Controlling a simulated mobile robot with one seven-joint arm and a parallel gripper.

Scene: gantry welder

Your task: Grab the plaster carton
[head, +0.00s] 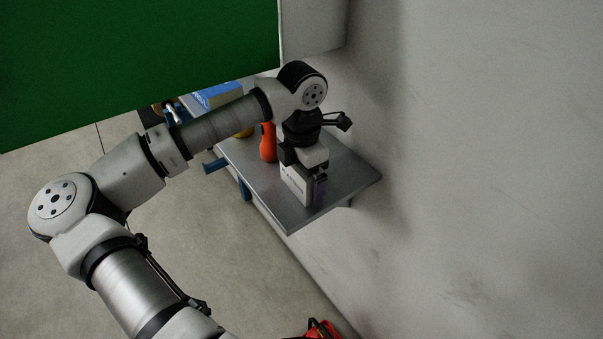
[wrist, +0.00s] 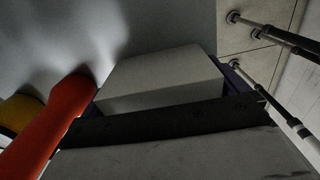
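A pale box with small print on its side, which looks like the plaster carton (head: 296,188), stands upright near the front end of a grey shelf. My gripper (head: 308,170) points down right over it, at its top. In the wrist view a pale block (wrist: 160,78), likely the carton, lies straight ahead, with my gripper's pale body and dark band in front. A dark purplish strip (head: 320,190) shows at the box's right side; I cannot tell if it is a finger or part of the box.
An orange bottle (head: 268,144) stands close to the left of the box; it also shows in the wrist view (wrist: 55,125). A yellow item and a blue box (head: 218,95) are farther back. The wall is right of the shelf (head: 345,178). A green panel (head: 130,60) hangs upper left.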

